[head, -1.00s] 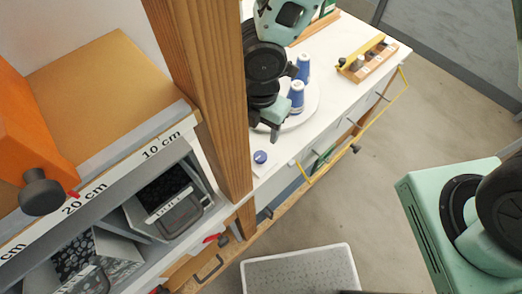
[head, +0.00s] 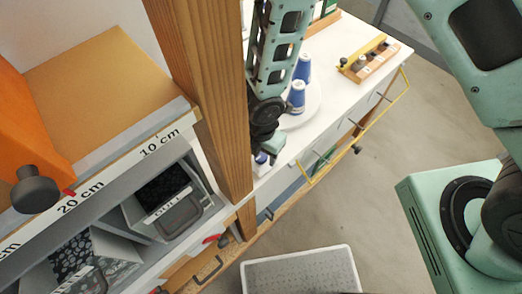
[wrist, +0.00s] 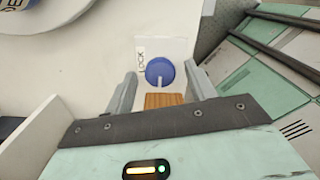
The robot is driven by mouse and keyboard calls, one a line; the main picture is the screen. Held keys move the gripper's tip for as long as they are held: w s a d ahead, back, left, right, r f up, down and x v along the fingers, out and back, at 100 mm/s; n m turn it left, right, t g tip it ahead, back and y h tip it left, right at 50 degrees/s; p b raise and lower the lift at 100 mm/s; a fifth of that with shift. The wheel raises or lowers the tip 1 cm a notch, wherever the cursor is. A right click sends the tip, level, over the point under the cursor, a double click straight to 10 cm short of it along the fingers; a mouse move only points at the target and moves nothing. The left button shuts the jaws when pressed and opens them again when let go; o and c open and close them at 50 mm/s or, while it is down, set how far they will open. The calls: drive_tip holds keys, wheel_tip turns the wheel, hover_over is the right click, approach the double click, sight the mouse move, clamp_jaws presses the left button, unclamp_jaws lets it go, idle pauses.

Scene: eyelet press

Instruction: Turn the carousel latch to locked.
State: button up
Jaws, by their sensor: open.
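The carousel latch is a round blue knob (wrist: 160,72) with a white pointer mark, on a white plate marked LOCK (wrist: 142,57). In the wrist view its pointer runs toward the bottom of the picture, and the lettering is at its left. My gripper (wrist: 161,82) is open, its fingers on either side of the knob's near part; I cannot tell whether they touch it. In the head view my gripper (head: 267,154) is down over the knob (head: 262,157) and partly hides it. The white round carousel (head: 311,108) carries blue cups (head: 296,96).
A wooden post (head: 205,100) stands close to the left of my arm. A wooden block with a yellow piece (head: 368,60) lies on the white worktop (head: 345,90). A yellow rail (head: 350,135) runs along its front. Grey bins (head: 160,200) are at the left.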

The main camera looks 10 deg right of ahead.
drive_tip(key=c, duration=1)
drive_tip(key=shift+o, duration=0.2)
drive_tip(key=shift+m+b, duration=0.3)
drive_tip(key=m+b, duration=0.2)
drive_tip(key=m, duration=0.1)
drive_tip(key=shift+f+m+b, duration=0.15)
drive_tip(key=shift+m+b, duration=0.15)
drive_tip(key=shift+b, duration=0.05)
drive_tip(key=m+b, duration=0.2)
drive_tip(key=m, duration=0.2)
drive_tip(key=shift+b, duration=0.4)
drive_tip(key=m+b, duration=0.2)
drive_tip(key=m, duration=0.3)
drive_tip(key=m+b, duration=0.1)
drive_tip(key=m, duration=0.1)
drive_tip(key=m+b, duration=0.1)
drive_tip(key=m, duration=0.1)
drive_tip(key=shift+r+m, duration=0.2)
drive_tip(key=shift+m, duration=0.1)
